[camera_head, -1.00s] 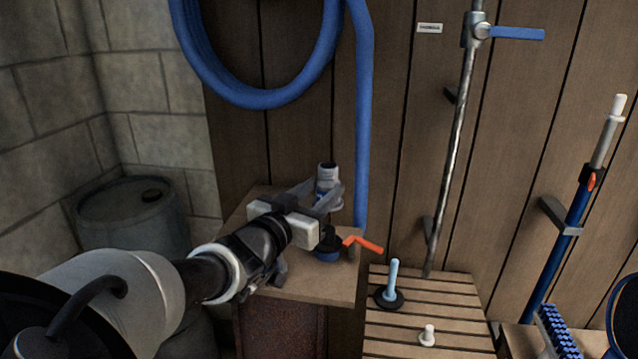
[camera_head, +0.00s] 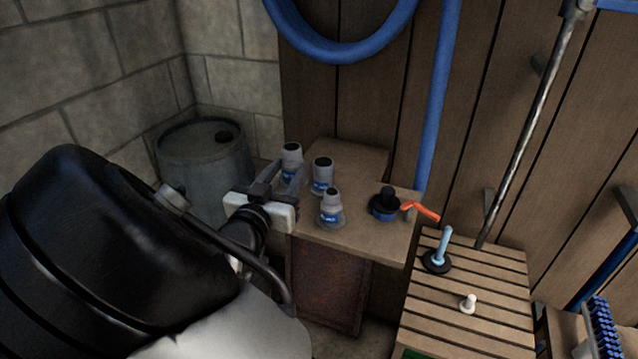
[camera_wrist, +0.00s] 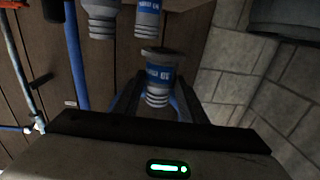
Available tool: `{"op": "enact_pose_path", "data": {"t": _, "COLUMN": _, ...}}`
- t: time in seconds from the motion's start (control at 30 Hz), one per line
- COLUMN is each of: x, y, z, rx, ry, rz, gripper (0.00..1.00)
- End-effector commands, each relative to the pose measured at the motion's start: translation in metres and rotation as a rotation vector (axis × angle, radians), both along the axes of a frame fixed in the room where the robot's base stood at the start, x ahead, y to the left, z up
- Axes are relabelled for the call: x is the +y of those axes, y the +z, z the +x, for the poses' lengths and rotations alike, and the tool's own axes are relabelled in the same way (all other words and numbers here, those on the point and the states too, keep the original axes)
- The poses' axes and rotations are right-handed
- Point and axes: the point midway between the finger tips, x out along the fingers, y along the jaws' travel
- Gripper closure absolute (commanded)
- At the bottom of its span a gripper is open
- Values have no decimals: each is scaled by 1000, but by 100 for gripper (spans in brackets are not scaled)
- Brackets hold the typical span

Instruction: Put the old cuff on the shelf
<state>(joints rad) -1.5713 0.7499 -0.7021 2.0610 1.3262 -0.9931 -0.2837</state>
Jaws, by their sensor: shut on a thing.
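My gripper (camera_head: 284,176) is shut on a grey cuff (camera_head: 291,153) with a blue printed band. The cuff is at the left edge of the wooden cabinet top (camera_head: 350,241). In the wrist view, which looks upside down, the held cuff (camera_wrist: 158,76) sits between the fingers, its wide rim towards the picture's top. Two similar cuffs stand upright on the cabinet top, one behind (camera_head: 323,176) and one in front (camera_head: 331,212). They also show in the wrist view, as a left cuff (camera_wrist: 101,18) and a right cuff (camera_wrist: 147,18). Which surface is the shelf is unclear.
A black and blue fitting (camera_head: 385,206) and an orange-handled part (camera_head: 422,210) are on the cabinet top's right. A slatted stand (camera_head: 490,330) holds a light-blue-handled piece (camera_head: 441,250) and a white plug (camera_head: 468,304). A grey barrel (camera_head: 205,165) stands behind left. A blue hose (camera_head: 437,110) hangs behind.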

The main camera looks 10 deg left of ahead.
Motion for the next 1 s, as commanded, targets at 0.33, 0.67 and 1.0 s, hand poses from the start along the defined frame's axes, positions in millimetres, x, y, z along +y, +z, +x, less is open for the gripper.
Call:
{"op": "enact_pose_path", "data": {"t": 0.33, "x": 1, "y": -52, "z": 0, "rx": -1, "ry": 2, "rz": -2, "gripper": 85}}
{"op": "enact_pose_path", "data": {"t": 0.67, "x": 0, "y": -92, "z": 0, "rx": 0, "ry": 1, "rz": -2, "gripper": 85}}
{"op": "enact_pose_path", "data": {"t": 1.0, "x": 0, "y": -95, "z": 0, "rx": 0, "ry": 0, "rz": 0, "gripper": 85}}
